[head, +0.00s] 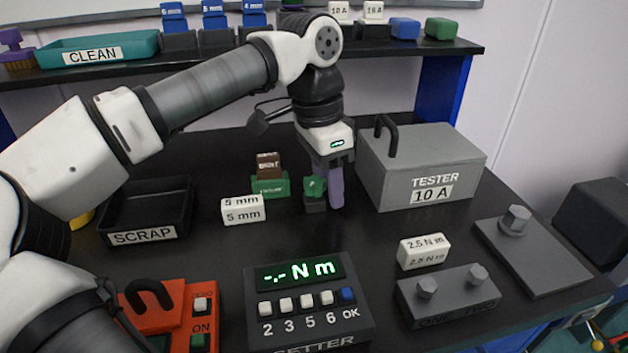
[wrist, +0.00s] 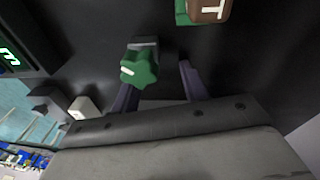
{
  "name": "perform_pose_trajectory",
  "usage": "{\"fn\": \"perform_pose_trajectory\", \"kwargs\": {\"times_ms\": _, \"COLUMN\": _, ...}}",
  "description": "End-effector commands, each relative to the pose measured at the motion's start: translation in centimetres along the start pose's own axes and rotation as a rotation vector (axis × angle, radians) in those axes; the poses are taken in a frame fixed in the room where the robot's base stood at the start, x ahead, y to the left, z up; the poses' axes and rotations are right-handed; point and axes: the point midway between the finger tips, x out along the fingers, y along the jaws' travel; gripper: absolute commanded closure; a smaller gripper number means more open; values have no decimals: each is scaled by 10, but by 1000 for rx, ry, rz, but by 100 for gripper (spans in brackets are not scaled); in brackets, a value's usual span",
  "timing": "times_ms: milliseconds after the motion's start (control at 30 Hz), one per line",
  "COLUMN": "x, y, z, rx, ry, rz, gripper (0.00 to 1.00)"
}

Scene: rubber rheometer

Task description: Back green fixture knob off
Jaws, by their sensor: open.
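The green fixture knob (head: 315,187) is star-shaped with a pale mark on top and sits on a small dark block (head: 315,205) on the black bench. The knob also shows in the wrist view (wrist: 139,68), left of centre. My gripper (head: 330,188) points down just at the knob, with a purple finger beside it on the right. In the wrist view my gripper's two purple fingers (wrist: 155,82) are apart, and the knob lies near the left finger's tip. I cannot tell whether a finger touches the knob.
A green fixture with a brown block (head: 269,176) stands just left of the knob. The grey tester (head: 425,165) stands close on the right. Bare bench lies in front of the knob.

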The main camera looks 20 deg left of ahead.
Motion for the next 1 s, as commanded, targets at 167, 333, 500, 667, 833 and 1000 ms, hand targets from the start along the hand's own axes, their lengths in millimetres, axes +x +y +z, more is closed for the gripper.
{"fn": "perform_pose_trajectory", "kwargs": {"times_ms": 167, "x": -23, "y": 8, "z": -9, "rx": 5, "ry": -109, "rz": -108, "gripper": 54}}
{"fn": "perform_pose_trajectory", "kwargs": {"times_ms": 333, "x": -23, "y": 13, "z": -10, "rx": 164, "ry": -116, "rz": -99, "gripper": 54}}
{"fn": "perform_pose_trajectory", "kwargs": {"times_ms": 500, "x": -23, "y": 18, "z": -10, "rx": 354, "ry": -124, "rz": -90, "gripper": 54}}
{"fn": "perform_pose_trajectory", "kwargs": {"times_ms": 667, "x": -24, "y": 20, "z": -9, "rx": 427, "ry": -127, "rz": -88, "gripper": 54}}
{"fn": "perform_pose_trajectory", "kwargs": {"times_ms": 833, "x": -24, "y": 28, "z": -8, "rx": 631, "ry": -135, "rz": -77, "gripper": 54}}
{"fn": "perform_pose_trajectory", "kwargs": {"times_ms": 1000, "x": -24, "y": 33, "z": -7, "rx": 782, "ry": -141, "rz": -68, "gripper": 54}}
